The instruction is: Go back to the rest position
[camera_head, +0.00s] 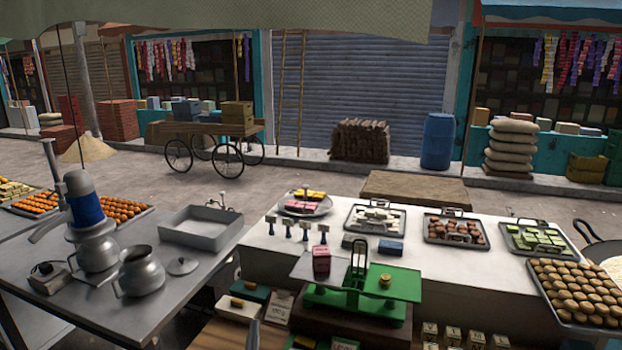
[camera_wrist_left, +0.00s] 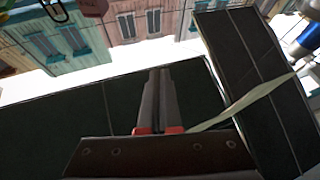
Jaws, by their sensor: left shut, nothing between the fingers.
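My left gripper (camera_head: 254,334) shows only as a small grey tip at the bottom edge of the head view. In the left wrist view its two grey fingers (camera_wrist_left: 155,75) lie together, shut and empty, with red parts at their bases. The fingers point toward dark panels. My right gripper is in neither view.
A green balance scale (camera_head: 362,294) stands at the front of the white counter (camera_head: 285,252), with trays of sweets behind it. The metal table (camera_head: 195,265) on the left holds a blue-topped machine (camera_head: 88,205), a metal pot (camera_head: 140,272) and a shallow basin (camera_head: 203,229).

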